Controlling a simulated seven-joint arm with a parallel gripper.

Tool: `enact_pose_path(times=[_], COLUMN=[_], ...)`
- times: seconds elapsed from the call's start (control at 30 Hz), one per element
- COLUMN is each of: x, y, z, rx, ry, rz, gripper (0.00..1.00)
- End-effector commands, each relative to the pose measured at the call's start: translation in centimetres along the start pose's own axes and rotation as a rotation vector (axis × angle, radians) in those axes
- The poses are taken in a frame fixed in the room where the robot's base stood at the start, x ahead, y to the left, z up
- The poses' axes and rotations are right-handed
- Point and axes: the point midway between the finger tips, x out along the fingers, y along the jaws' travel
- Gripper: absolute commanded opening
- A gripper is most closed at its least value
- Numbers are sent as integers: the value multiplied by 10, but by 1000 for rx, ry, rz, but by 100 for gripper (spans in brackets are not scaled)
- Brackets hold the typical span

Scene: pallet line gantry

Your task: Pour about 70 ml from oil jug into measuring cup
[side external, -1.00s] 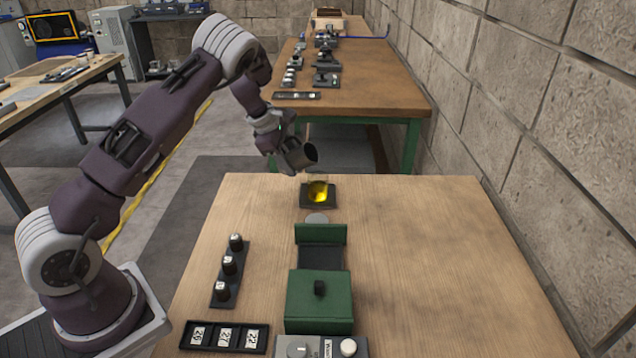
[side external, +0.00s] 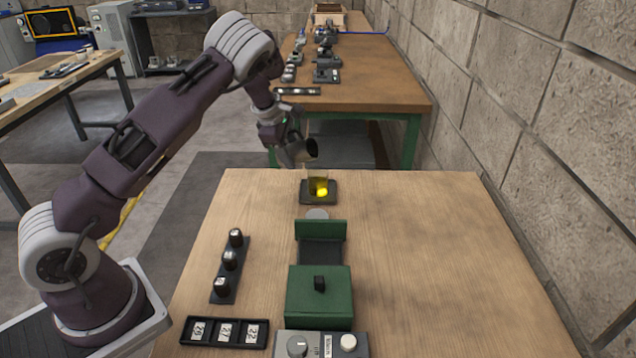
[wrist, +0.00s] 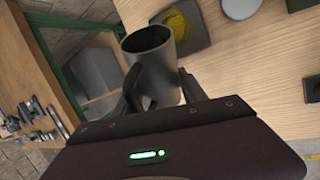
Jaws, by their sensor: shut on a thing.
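The oil jug (side external: 300,151) is a dark grey, open-mouthed vessel. It is tilted, its mouth toward the measuring cup, above the far end of the table. My gripper (side external: 283,146) is shut on it; in the wrist view my gripper (wrist: 158,100) has its fingers at the side of the jug (wrist: 152,58). The jug's mouth is apart from the cup. No stream is visible between them, and the jug's inside is too dark to read.
A green box (side external: 320,298) with a dark knob and an upright green plate (side external: 321,230) stand nearer on the table. A rack of dark knobs (side external: 229,266) and a number tray (side external: 225,333) lie left. The table's right side is clear.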

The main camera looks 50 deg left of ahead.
Motion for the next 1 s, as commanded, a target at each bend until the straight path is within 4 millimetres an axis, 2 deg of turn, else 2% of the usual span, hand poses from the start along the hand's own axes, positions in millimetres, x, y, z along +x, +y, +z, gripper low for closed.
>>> enact_pose_path(times=[1.0], x=[-8], y=[3], z=[3], rx=[48], ry=[115], rz=[18], gripper=[0])
